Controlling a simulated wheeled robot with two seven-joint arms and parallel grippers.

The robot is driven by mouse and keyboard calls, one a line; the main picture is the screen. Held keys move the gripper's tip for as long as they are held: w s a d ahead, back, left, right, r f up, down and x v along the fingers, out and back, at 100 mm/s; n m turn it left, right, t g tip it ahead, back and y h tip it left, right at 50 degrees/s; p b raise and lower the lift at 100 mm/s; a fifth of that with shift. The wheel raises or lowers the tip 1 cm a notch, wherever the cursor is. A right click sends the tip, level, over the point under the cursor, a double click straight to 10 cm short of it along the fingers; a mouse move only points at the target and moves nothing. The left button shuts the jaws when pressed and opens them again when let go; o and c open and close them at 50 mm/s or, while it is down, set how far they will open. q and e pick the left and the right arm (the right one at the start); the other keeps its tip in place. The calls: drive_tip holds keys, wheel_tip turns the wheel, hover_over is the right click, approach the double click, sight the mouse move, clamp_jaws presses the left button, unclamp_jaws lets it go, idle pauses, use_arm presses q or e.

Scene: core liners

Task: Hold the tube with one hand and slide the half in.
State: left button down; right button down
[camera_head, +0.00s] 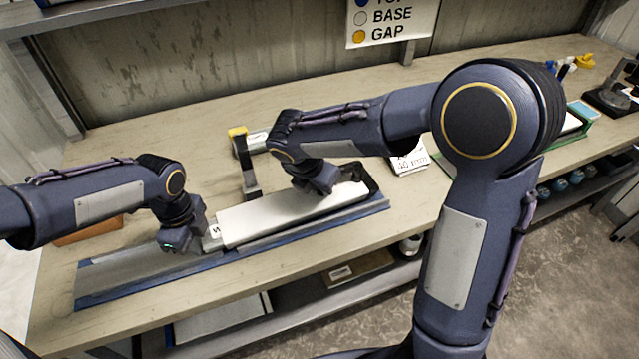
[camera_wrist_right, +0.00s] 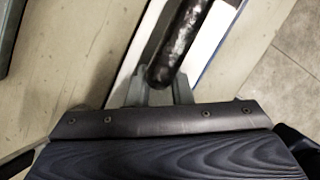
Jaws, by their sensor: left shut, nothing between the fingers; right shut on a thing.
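The half (camera_head: 290,214) is a long pale trough lying lengthwise on a blue rack (camera_head: 345,215). A dark core (camera_head: 362,176) shows at its right end and appears as a dark cylinder in the right wrist view (camera_wrist_right: 178,45). The grey tube (camera_head: 130,268) lies on the rack's left part, in line with the half. My left gripper (camera_head: 196,243) is shut and empty, down at the tube's right end; its fingertips are hard to see. My right gripper (camera_head: 322,190) is at the half's right part, with its fingers (camera_wrist_right: 153,92) around the core end; the exact grip is partly hidden.
A white label card (camera_head: 410,161) lies to the right. A wall sign (camera_head: 392,20) hangs behind. The bench's front edge runs close to the rack.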

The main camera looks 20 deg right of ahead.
sight(212, 236)
use_arm(q)
drive_tip(key=shift+w+d, duration=0.1)
drive_tip(key=shift+d, duration=2)
drive_tip(key=shift+a, duration=0.1)
drive_tip(key=shift+a, duration=1.45)
wheel_tip(212, 236, up, 9)
use_arm(e)
drive_tip(key=c, duration=1.2)
unclamp_jaws()
drive_tip(key=shift+c, duration=0.2)
